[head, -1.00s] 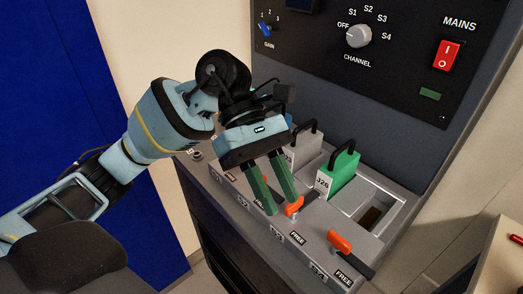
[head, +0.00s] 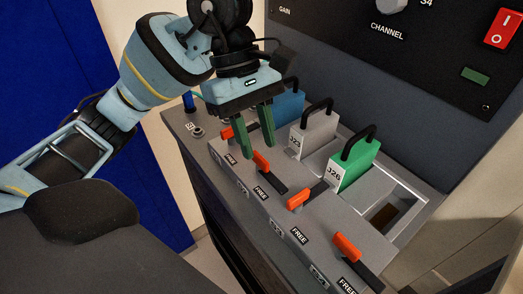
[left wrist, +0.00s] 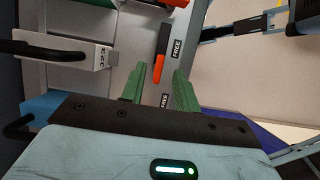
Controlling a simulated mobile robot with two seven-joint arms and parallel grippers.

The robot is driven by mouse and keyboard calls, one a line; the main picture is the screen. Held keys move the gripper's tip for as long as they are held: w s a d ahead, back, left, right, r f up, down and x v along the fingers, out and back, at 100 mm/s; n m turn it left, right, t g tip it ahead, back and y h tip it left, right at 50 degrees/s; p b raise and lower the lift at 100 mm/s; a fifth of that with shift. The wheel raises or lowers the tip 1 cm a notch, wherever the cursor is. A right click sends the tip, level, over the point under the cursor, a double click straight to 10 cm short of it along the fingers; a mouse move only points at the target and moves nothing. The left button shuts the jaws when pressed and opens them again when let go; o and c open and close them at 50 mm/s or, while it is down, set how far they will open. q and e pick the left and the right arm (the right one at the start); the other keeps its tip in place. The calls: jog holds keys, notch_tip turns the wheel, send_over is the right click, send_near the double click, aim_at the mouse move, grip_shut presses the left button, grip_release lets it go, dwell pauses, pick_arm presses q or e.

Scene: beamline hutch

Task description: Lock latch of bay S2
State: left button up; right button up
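A row of latches runs along the console front. The S2 latch, with orange tip (head: 261,161) and dark lever, lies along the row, pointing up-left; it shows in the left wrist view (left wrist: 159,67). Beside it is a FREE label (head: 261,193). In the wrist view the tip appears between the fingers; contact cannot be told. My right gripper is not in view.
The S1 latch (head: 227,132) and S3 latch (head: 298,200) lie crosswise on either side. The S4 latch (head: 346,246) lies along the row. The S4 bay (head: 410,197) is empty.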

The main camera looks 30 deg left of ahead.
aim_at(263, 160)
pick_arm(q)
jog(key=shift+x, duration=1.55)
grip_shut()
